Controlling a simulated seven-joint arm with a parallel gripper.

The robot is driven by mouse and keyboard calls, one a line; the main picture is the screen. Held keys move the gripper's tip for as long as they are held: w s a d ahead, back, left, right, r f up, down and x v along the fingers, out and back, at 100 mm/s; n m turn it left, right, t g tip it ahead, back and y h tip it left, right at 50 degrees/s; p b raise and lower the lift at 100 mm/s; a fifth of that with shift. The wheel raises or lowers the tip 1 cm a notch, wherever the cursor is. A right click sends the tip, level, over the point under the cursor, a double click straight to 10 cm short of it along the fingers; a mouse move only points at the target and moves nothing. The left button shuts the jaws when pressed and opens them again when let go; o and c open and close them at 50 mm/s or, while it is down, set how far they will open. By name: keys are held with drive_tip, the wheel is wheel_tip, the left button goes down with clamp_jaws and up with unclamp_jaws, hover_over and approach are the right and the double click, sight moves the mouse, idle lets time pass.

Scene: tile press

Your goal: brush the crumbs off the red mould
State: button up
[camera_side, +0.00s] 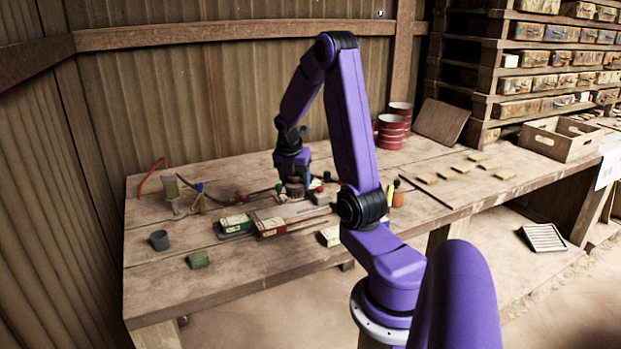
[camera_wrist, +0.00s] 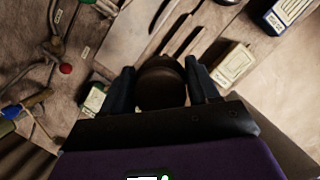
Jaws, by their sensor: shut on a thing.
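The red mould (camera_side: 271,227) is a small red block with a pale label, lying on the table beside a green mould (camera_side: 235,223) in the side view. I cannot make out crumbs on it at this size. My gripper (camera_side: 294,182) is low over the table, behind and a little right of the red mould. In the wrist view my gripper (camera_wrist: 160,88) is shut on a dark brown rounded thing (camera_wrist: 161,80), which looks like the brush's handle. Its bristles are hidden. I cannot pick out the red mould in the wrist view.
A pale mould (camera_side: 330,236) lies near the front edge. Red-banded tins (camera_side: 391,132) stand at the back. Several tan tiles (camera_side: 463,168) lie at the right. The table's front left is mostly clear.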

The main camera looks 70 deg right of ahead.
drive_tip(key=w+a, duration=0.7)
drive_tip(key=a, duration=0.1)
drive_tip(key=shift+f, duration=2.5)
drive_tip(key=shift+s+d+f, duration=0.2)
drive_tip(key=shift+d+f, duration=0.1)
drive_tip(key=shift+f, duration=0.35)
drive_tip(key=shift+s+d+f, duration=0.2)
drive_tip(key=shift+d+f, duration=0.05)
drive_tip(key=shift+f, duration=0.35)
drive_tip(key=shift+c, duration=0.4)
drive_tip(key=shift+s+d, duration=1.85)
drive_tip(key=shift+d, duration=0.05)
drive_tip(key=w+a, duration=0.4)
drive_tip(key=shift+w+a, duration=0.3)
wheel_tip(320, 180, up, 2)
drive_tip(key=shift+w+r, duration=0.1)
wheel_tip(320, 180, up, 6)
drive_tip(key=shift+a+f, duration=0.1)
